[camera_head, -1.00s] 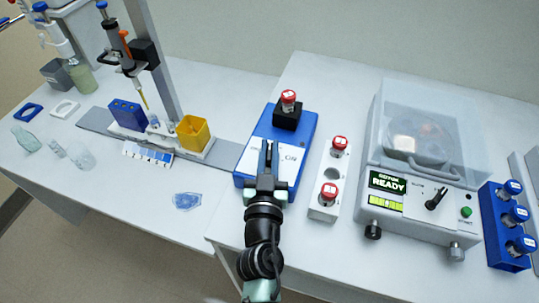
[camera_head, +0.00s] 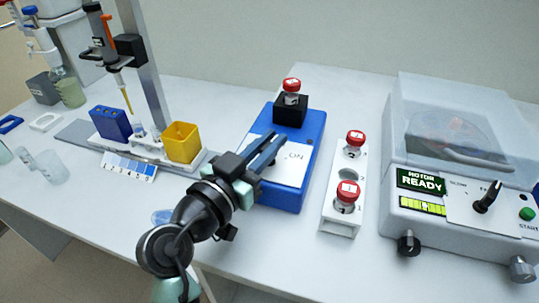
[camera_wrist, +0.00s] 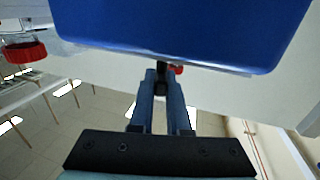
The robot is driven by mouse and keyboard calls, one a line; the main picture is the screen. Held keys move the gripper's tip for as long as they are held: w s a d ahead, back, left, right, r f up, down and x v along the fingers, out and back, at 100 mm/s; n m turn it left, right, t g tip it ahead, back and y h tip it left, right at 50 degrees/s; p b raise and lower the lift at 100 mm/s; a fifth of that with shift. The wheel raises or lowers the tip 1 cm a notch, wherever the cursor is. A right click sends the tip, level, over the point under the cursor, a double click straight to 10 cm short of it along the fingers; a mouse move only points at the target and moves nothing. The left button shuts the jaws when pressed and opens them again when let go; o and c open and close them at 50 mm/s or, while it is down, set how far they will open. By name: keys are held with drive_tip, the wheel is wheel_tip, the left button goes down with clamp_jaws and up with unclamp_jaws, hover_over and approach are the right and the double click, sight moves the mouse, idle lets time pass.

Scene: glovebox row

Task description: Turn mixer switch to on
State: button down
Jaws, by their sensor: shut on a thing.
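The mixer (camera_head: 285,198) is a blue box with a white panel, on which "ON" is readable at the right. A black block on its top holds a red-capped vial (camera_head: 292,88). My gripper (camera_head: 279,142) reaches over the panel from the lower left, and its fingers hide the switch in the head view. In the wrist view the gripper (camera_wrist: 162,74) is shut on a small dark part, the switch (camera_wrist: 163,88), with a red bit beside it. The mixer's blue face (camera_wrist: 180,35) fills the top there. The switch's exact setting is hidden.
A white rack (camera_head: 338,220) with two red-capped vials stands right of the mixer. Further right is a centrifuge (camera_head: 405,218) with a clear lid and a "ROTOR READY" display. A yellow box (camera_head: 182,143) and a pipette stand (camera_head: 133,70) are at the left.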

drive_tip(key=shift+m+h+b, duration=0.3)
drive_tip(key=shift+h+b, duration=0.1)
drive_tip(key=c, duration=0.9)
unclamp_jaws()
drive_tip(key=v, duration=1.3)
drive_tip(key=shift+w+a+r, duration=0.1)
drive_tip(key=shift+r, duration=0.1)
